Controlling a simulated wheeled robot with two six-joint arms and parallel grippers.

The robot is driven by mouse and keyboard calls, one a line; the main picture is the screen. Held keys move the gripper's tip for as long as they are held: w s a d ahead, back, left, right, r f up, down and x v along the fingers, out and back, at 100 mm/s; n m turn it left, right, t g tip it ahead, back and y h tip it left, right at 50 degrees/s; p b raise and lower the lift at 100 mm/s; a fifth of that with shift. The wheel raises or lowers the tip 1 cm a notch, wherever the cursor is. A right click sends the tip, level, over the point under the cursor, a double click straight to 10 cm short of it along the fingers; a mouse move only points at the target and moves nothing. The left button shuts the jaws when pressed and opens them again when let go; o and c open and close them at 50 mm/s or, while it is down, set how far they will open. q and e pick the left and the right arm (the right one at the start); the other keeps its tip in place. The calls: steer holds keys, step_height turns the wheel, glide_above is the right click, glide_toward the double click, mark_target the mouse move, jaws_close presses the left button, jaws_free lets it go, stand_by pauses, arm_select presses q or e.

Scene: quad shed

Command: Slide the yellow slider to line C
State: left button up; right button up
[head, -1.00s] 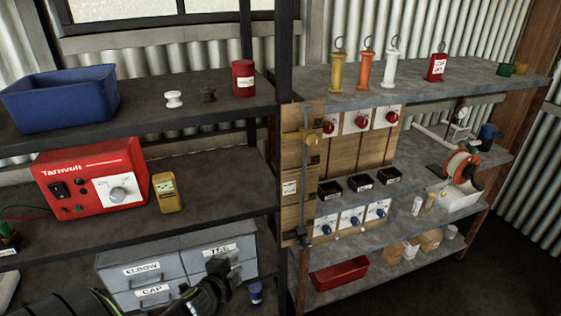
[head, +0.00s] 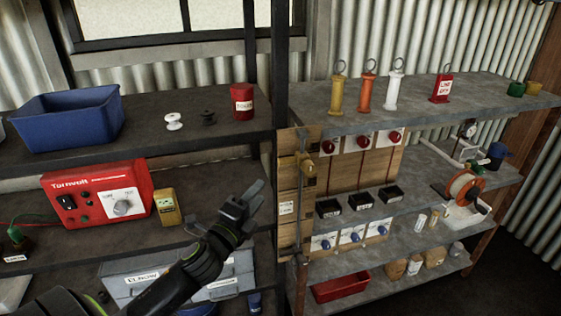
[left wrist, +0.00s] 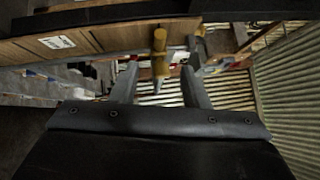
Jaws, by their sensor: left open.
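The yellow slider (head: 306,165) sits high on a thin vertical rail on a tall wooden board (head: 288,225). Small dark tabs and a white label mark the board, but I cannot read any line letters. My left gripper (head: 250,195) is open and empty, left of the board and a little lower than the slider in the head view. In the left wrist view the yellow slider (left wrist: 159,55) shows ahead, in line with the gap between the open fingers (left wrist: 159,80), apparently apart from them. My right gripper is not in view.
A dark shelf post (head: 279,90) stands just left of the board. A red power unit (head: 97,192) and a yellow box (head: 166,206) are on the left middle shelf. Grey drawers (head: 150,282) lie below my arm. Knobs and black trays (head: 330,207) sit right of the board.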

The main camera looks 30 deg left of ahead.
mark_target(292, 160)
arm_select(q)
steer(key=w+r+p, duration=0.1)
steer(key=w+p, duration=0.2)
steer(key=w, duration=0.9)
steer(key=shift+a+r+p, duration=0.3)
steer(key=shift+a+p, duration=0.1)
steer(key=shift+c, duration=0.2)
jaws_close()
